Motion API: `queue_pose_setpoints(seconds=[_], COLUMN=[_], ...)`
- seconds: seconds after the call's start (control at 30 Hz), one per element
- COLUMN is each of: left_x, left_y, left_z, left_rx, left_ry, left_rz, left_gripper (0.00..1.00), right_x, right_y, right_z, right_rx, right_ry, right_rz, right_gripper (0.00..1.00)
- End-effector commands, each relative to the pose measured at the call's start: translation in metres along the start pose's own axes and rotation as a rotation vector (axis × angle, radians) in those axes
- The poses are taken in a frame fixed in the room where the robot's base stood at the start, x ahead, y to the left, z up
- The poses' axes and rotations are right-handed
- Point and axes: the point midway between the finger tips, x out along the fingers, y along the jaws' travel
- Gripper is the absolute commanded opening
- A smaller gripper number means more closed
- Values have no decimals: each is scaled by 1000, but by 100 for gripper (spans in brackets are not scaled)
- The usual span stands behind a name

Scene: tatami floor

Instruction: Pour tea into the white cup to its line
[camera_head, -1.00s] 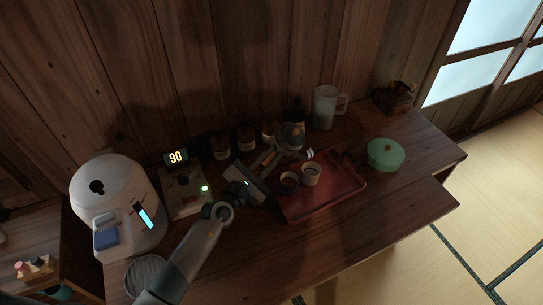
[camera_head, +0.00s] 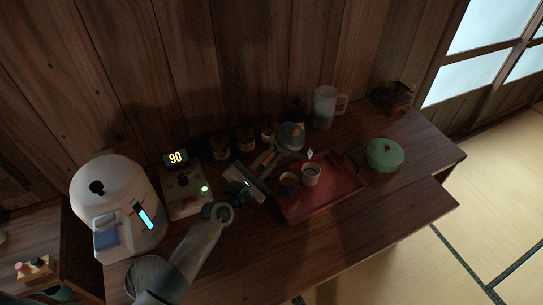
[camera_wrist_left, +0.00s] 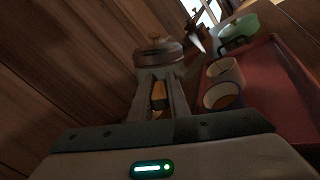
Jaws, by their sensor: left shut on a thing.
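My left gripper (camera_head: 256,176) is shut on the orange-brown handle (camera_head: 268,159) of a grey teapot (camera_head: 291,136). The handle (camera_wrist_left: 158,97) and the lidded teapot body (camera_wrist_left: 158,52) show straight ahead in the left wrist view. The teapot looks roughly level, behind the cups; whether it touches the table is unclear. A white cup (camera_head: 311,175) stands on the red tray (camera_head: 325,202). A second, bluish-rimmed cup (camera_head: 288,183) stands beside it to the left. In the left wrist view, the nearer cup (camera_wrist_left: 221,98) shows orange inside. No fill line can be made out. My right gripper is out of view.
A white kettle-like machine (camera_head: 118,205) and a panel (camera_head: 183,192) with a "90" display (camera_head: 176,158) stand at left. Dark jars (camera_head: 245,138) and a clear pitcher (camera_head: 324,108) line the back. A green lidded pot (camera_head: 385,154) is right of the tray. The front table is clear.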

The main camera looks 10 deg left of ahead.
Motion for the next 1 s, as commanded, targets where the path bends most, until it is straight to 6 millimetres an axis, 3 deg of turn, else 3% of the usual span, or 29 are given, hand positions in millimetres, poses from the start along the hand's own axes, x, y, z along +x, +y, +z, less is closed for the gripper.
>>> queue_pose_setpoints(seconds=[1.0], left_x=[0], left_y=[2], left_z=[5], left_rx=[32], left_ry=[-3], left_rz=[3], left_gripper=[0], right_x=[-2], right_y=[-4], right_z=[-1], right_rx=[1], right_ry=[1], right_rz=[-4], right_gripper=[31])
